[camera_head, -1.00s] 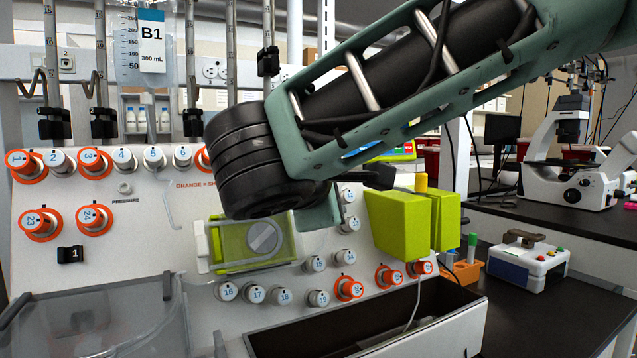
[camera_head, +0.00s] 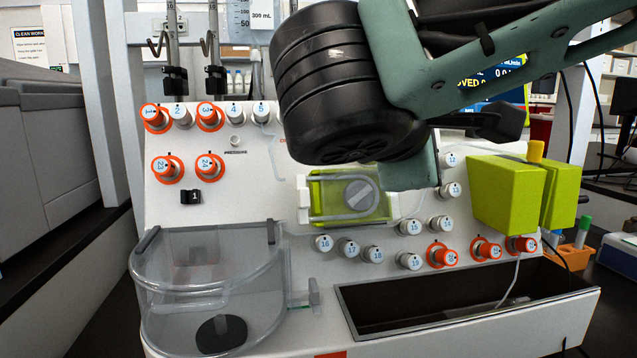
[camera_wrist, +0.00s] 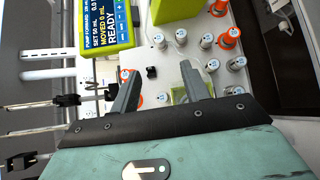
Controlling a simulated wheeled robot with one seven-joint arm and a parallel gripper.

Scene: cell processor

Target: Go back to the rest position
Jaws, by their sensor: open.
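My gripper (camera_wrist: 160,68) shows in the wrist view with two grey fingers spread apart and nothing held between them. Its fingers point toward the white panel (camera_wrist: 180,78) of the cell processor, with knobs beyond the tips. In the head view my arm comes in from the upper right and crosses in front of the processor panel (camera_head: 230,165). My fingers cannot be made out there. I cannot tell from the pictures how far the fingertips are from the panel.
A clear curved tray (camera_head: 180,275) stands at the panel's lower left. A dark open bin (camera_head: 350,300) lies at lower right, below lime-green blocks (camera_head: 505,193). A lime-framed display (camera_wrist: 103,25) is beside my gripper. Grey equipment (camera_head: 40,150) stands on the left.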

